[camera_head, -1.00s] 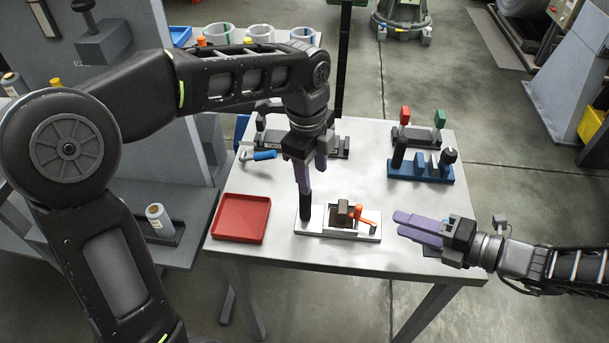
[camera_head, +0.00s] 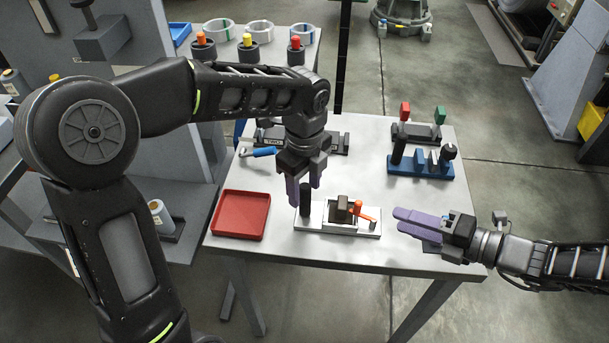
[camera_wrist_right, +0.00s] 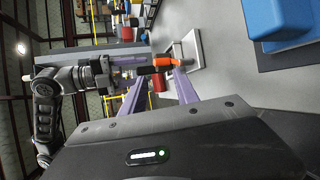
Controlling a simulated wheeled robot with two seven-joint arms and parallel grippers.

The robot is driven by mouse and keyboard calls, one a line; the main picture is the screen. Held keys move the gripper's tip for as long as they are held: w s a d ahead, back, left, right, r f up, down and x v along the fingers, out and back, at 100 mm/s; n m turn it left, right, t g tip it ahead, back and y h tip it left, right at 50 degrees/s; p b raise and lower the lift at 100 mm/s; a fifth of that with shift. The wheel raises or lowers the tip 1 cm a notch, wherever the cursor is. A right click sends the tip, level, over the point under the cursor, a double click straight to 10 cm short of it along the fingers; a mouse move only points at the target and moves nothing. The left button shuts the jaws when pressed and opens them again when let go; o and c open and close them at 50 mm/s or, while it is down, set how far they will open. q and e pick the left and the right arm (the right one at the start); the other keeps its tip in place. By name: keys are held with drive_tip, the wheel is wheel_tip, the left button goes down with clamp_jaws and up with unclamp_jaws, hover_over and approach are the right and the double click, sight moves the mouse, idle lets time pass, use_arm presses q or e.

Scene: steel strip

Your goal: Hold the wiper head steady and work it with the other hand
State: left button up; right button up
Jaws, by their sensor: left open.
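The fixture that I take for the wiper head is a pale plate (camera_head: 366,230) near the table's front edge. It carries a brown block (camera_head: 340,212), an orange lever (camera_head: 359,209) to its right, and an upright black post (camera_head: 305,201) at its left end. My left gripper (camera_head: 305,195) is open, pointing down at the post. The post shows between its purple fingers; I cannot tell if they touch it. My right gripper (camera_head: 398,220) lies low right of the plate, pointing left. In the right wrist view its fingers (camera_wrist_right: 157,97) are apart and empty, with the orange lever (camera_wrist_right: 163,62) beyond them.
A red tray (camera_head: 240,215) sits left of the fixture. A blue-handled tool (camera_head: 264,151) lies behind it. A blue block stand (camera_head: 420,167) and a rack with red and green tops (camera_head: 417,130) stand at the back right. Table surface between is clear.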

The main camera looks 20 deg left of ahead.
use_arm(q)
drive_tip(key=shift+f, duration=1.65)
clamp_jaws()
idle(1.3)
